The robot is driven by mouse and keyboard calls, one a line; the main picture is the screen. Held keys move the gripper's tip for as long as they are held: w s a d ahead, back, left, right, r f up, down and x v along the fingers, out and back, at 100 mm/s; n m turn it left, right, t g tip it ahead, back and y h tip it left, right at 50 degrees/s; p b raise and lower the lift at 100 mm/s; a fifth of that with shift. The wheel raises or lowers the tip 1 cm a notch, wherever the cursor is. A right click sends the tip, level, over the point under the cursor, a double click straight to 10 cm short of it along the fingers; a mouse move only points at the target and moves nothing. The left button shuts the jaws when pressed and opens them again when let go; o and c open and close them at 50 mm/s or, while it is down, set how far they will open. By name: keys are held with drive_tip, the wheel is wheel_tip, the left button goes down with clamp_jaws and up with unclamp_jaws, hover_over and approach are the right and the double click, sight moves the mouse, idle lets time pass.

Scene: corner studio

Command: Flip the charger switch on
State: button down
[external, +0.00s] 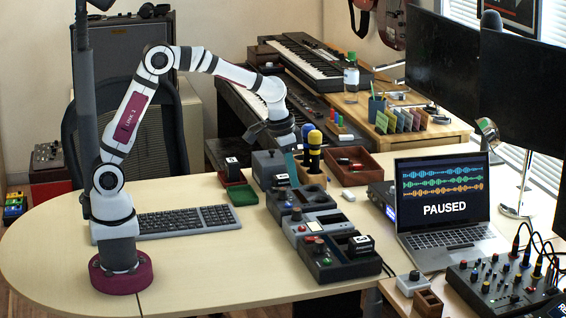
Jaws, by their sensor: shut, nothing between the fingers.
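My gripper (287,146) hangs at the end of my arm over the far part of the desk, above a grey box (268,164). Its fingers are small and partly lost against the things behind; they are shut and hold nothing. A row of dark and grey desk units runs toward the front: a dark unit (291,204), a grey unit with a red button (310,227) and a dark unit with a red and a green knob (338,266). A black labelled block (361,244) sits on the nearest unit. I cannot tell which unit is the charger, nor its switch position.
A keyboard (185,220) lies left of the units. A green tray (242,195) and a red one with a black block (232,169) stand nearby. Microphones (314,150), a laptop (440,205) reading PAUSED and a mixer (500,285) are to the right.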

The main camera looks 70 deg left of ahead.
sight(308, 238)
drive_tip(key=shift+w+d+f, duration=0.15)
drive_tip(key=shift+w+f, duration=0.2)
drive_tip(key=shift+w, duration=0.45)
drive_tip(key=x, duration=0.8)
drive_tip(key=s+x, duration=0.1)
drive_tip(key=x, duration=0.4)
drive_tip(key=shift+f, duration=0.5)
drive_tip(key=shift+s+f, duration=0.2)
drive_tip(key=shift+f, duration=0.1)
drive_tip(key=shift+w, duration=0.1)
